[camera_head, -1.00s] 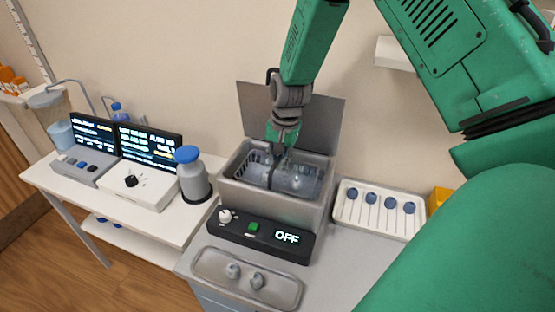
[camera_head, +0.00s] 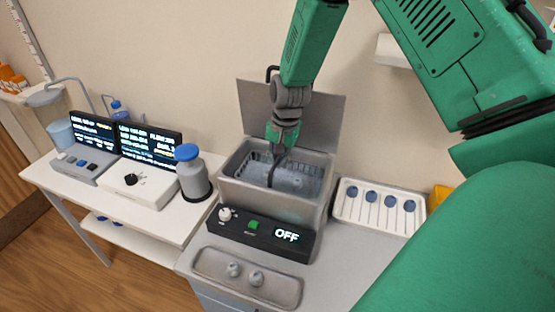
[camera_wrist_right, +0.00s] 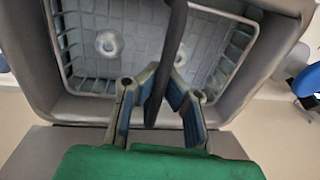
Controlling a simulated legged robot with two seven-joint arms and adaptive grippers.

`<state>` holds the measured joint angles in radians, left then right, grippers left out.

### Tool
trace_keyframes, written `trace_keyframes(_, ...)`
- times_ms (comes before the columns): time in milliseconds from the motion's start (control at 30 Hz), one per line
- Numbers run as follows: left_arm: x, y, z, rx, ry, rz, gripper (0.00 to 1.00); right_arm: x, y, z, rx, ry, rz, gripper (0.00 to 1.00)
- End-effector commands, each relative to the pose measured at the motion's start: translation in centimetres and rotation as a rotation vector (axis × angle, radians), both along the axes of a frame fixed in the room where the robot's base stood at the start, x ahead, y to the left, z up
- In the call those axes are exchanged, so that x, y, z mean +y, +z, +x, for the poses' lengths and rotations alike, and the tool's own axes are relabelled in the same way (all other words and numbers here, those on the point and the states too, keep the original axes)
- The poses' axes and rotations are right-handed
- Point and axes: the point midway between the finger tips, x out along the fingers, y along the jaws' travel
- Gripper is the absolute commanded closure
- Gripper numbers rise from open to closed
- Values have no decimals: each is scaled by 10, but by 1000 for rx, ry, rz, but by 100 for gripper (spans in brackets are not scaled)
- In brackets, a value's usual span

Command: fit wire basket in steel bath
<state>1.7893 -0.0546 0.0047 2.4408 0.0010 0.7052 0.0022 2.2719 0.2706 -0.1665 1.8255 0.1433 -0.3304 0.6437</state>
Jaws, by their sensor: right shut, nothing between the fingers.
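The steel bath (camera_head: 225,186) stands on the counter with its lid (camera_head: 318,116) raised behind it. The wire basket (camera_head: 250,158) is inside the bath, its rim around the level of the bath's opening. It also shows in the right wrist view (camera_wrist_right: 68,50), with two pale round pieces on its floor. The basket's dark handle (camera_wrist_right: 172,45) rises across the middle. My right gripper (camera_head: 279,152) points down over the basket beside the handle, shut, with nothing held. In the right wrist view its fingers (camera_wrist_right: 160,108) are close to the handle. My left gripper is out of view.
A control panel (camera_head: 262,234) reading OFF stands in front of the bath. A tray (camera_head: 245,281) with two small knobs lies at the front; a white rack (camera_head: 380,216) with several blue-topped pieces is right. A grey bottle (camera_head: 193,178) and monitors (camera_head: 148,146) stand left.

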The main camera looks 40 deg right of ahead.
Motion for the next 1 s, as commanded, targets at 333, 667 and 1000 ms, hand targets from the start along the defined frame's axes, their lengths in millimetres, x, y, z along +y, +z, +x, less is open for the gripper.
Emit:
trace_keyframes(333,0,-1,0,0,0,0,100,0,-4,0,-1,0,0,100)
trace_keyframes(667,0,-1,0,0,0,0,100,0,-4,0,0,0,0,100)
trace_keyframes(1000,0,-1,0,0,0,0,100,0,-4,0,0,0,0,86)
